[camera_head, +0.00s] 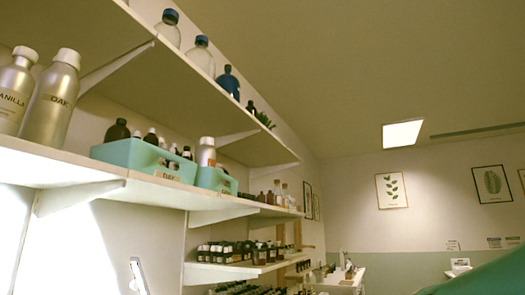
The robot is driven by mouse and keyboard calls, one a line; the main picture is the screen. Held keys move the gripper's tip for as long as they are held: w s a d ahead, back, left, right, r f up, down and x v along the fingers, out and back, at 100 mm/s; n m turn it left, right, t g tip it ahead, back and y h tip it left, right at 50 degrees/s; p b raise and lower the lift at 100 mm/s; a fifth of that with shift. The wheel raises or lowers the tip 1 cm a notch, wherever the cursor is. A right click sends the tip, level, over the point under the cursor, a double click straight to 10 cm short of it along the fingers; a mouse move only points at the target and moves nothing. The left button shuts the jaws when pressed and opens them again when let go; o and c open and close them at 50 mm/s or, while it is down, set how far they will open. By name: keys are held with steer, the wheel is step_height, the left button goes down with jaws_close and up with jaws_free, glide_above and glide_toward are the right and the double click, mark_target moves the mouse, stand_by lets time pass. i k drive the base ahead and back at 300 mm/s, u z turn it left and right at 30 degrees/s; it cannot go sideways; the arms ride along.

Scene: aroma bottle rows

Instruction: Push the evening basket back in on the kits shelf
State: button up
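A teal basket (120,153) holding several dark bottles sits on the middle-height white shelf (60,172), near its front edge. No label reading "evening" or "kits" is legible, so I cannot tell which basket is the evening one. My gripper is not clearly seen in this view.
Large silver bottles (50,105) stand left of the first basket. A top shelf (190,75) with glass and blue bottles hangs above. Lower shelves (205,270) hold rows of dark bottles. A pale slanted object (138,275) and a blurred teal shape (490,277) show at the bottom.

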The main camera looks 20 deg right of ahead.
mark_target(211, 176)
steer(key=k, duration=1)
steer(key=z, duration=0.4)
steer(key=i, duration=0.45)
steer(key=z, duration=0.8)
steer(key=i, duration=1.35)
steer(key=u, duration=0.85)
steer(key=i, duration=0.5)
steer(key=u, duration=0.5)
